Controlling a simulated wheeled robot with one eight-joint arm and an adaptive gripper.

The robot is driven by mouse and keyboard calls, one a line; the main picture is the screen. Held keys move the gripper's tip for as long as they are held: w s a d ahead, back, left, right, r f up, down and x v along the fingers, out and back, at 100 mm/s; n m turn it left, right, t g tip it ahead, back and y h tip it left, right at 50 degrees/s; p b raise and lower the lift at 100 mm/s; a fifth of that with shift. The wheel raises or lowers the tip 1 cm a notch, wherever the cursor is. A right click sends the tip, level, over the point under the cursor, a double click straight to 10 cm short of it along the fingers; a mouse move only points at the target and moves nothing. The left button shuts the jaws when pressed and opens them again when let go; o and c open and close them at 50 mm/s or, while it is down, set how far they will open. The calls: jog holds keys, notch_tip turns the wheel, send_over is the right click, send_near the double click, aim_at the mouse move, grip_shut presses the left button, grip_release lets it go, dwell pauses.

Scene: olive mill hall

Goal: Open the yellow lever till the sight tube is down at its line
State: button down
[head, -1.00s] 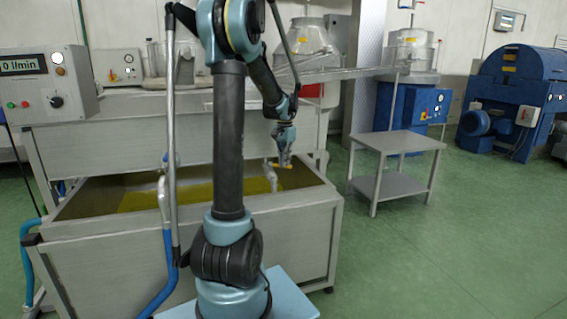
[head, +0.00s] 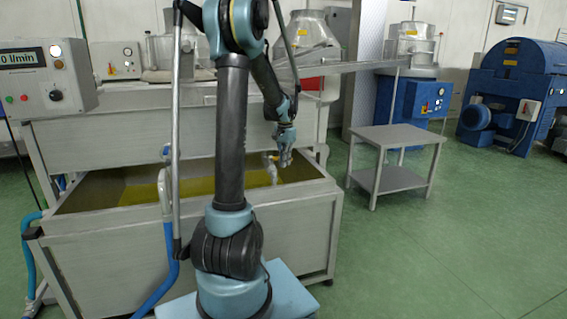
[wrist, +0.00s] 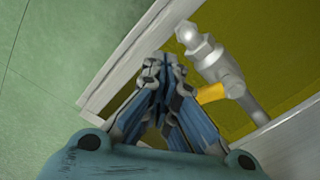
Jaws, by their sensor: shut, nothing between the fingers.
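The yellow lever (wrist: 211,93) sits on a grey metal valve (wrist: 222,70) at the tank edge in the wrist view. My gripper (wrist: 160,65) is shut and empty, left of the valve. The lever's near end lies close against the right finger; I cannot tell whether they touch. In the head view my gripper (head: 286,157) points down at the right end of the tank, beside the valve (head: 272,174). Only a little of the yellow lever shows there. I cannot make out the sight tube or its line.
The steel tank (head: 190,223) holds yellow-green liquid (head: 140,193). A control box (head: 45,78) at left reads 0 l/min. A blue hose (head: 165,280) hangs over the tank front. A small grey table (head: 400,137) stands at right, with clear green floor around it.

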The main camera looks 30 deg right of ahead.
jog(key=shift+w+d, duration=0.2)
jog(key=shift+w+d+r, duration=0.1)
jog(key=shift+w+d, duration=0.5)
jog(key=shift+w, duration=0.3)
jog(key=shift+w+d+r, duration=0.1)
jog(key=shift+w+d, duration=0.45)
jog(key=shift+w, duration=0.35)
jog(key=shift+r, duration=2.8)
